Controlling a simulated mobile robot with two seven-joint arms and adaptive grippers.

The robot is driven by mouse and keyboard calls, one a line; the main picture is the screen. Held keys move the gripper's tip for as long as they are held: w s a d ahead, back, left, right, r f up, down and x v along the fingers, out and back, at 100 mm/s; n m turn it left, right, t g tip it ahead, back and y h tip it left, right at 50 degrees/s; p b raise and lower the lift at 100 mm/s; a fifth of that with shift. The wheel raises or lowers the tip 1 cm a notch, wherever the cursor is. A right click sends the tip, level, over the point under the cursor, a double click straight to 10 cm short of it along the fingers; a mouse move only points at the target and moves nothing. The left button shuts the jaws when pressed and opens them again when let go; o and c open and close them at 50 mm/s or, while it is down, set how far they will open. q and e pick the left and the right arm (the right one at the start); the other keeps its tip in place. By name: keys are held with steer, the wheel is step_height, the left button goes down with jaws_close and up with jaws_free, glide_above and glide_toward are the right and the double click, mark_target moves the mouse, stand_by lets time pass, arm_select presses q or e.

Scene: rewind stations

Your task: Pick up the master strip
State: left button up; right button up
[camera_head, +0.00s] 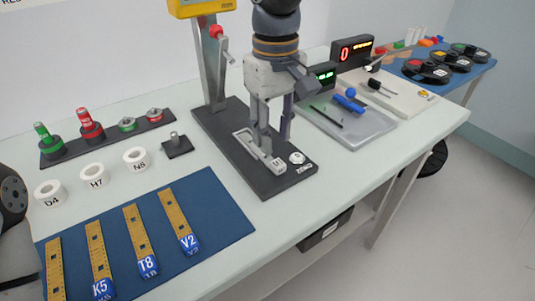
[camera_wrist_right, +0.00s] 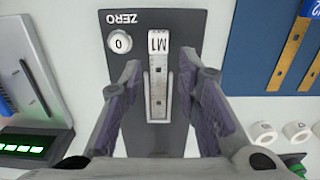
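The master strip (camera_head: 263,157) is a pale grey bar with an M1 label at its near end. It lies in a slot on the dark base of the gauge stand, beside a round ZERO button (camera_head: 297,158). My right gripper (camera_head: 272,137) points down over the strip and is open. In the right wrist view the strip (camera_wrist_right: 158,85) runs between the two spread fingers, with a gap on each side. Its far part is partly hidden by the fingers in the head view.
A blue mat (camera_head: 220,203) with several yellow labelled strips lies left of the stand. White rings and a rack (camera_head: 55,160) of red and green pegs stand behind it. A grey tray (camera_head: 372,130) with a pen and blue tool lies to the right. The stand's column (camera_head: 211,75) rises close behind my gripper.

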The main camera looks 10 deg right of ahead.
mark_target(275, 160)
steer(key=f, duration=0.5)
steer(key=shift+s+d+f, duration=0.15)
steer(key=shift+s+f, duration=0.05)
steer(key=shift+f, duration=0.2)
jaws_close()
